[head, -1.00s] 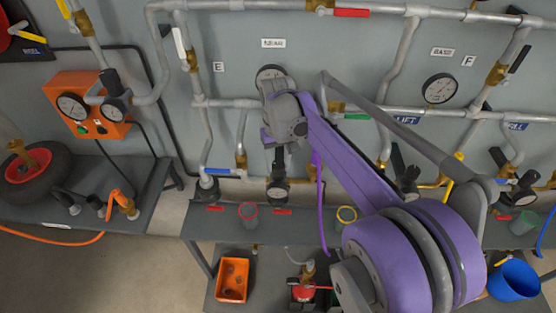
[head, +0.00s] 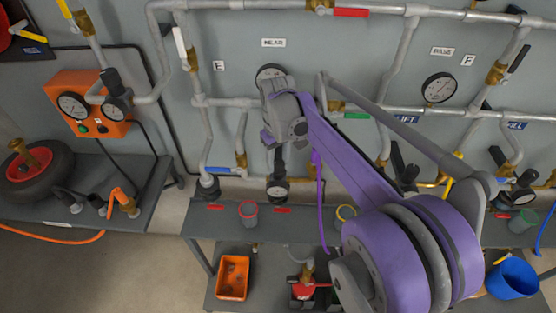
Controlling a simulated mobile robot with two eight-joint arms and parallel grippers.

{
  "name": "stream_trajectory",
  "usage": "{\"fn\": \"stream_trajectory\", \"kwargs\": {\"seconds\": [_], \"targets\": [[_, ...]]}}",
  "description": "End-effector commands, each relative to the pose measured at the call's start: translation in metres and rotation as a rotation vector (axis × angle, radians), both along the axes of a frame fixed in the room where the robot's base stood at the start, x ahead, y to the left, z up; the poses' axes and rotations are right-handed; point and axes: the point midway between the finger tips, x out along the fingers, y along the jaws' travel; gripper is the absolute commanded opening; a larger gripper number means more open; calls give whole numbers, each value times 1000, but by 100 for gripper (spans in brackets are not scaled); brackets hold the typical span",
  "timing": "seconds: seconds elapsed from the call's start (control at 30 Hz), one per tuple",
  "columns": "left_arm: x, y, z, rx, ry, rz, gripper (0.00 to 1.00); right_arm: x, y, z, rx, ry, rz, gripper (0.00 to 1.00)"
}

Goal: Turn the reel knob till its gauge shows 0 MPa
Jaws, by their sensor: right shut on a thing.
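A label reading REEL (head: 33,37) sits at the top left. My right gripper (head: 280,146) hangs in front of the pipe wall, pointing down. It is shut on the top of a black knob (head: 279,161), mostly hidden by the gripper. A small round dial gauge (head: 277,189) sits just below this knob; its needle is too small to read. I cannot tell from the picture whether this is the reel knob. My left gripper is not in view.
An orange box (head: 92,112) with gauges and a black knob (head: 110,79) are at the left. Grey pipes with coloured valve handles cross the wall.

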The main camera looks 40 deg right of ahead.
Motion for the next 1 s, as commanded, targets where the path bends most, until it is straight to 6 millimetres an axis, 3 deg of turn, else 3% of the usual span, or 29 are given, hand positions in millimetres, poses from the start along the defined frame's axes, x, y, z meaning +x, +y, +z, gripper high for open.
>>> {"fn": "stream_trajectory", "kwargs": {"seconds": [0.03, 0.2, 0.57, 1.0], "targets": [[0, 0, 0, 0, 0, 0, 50, 0, 0, 0, 0, 0, 2, 52], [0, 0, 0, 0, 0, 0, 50, 0, 0, 0, 0, 0, 1, 78], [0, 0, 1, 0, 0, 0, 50, 0, 0, 7, 0, 0, 0, 78], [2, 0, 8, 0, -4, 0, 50, 0, 0, 87, 0, 0, 0, 78]]}}
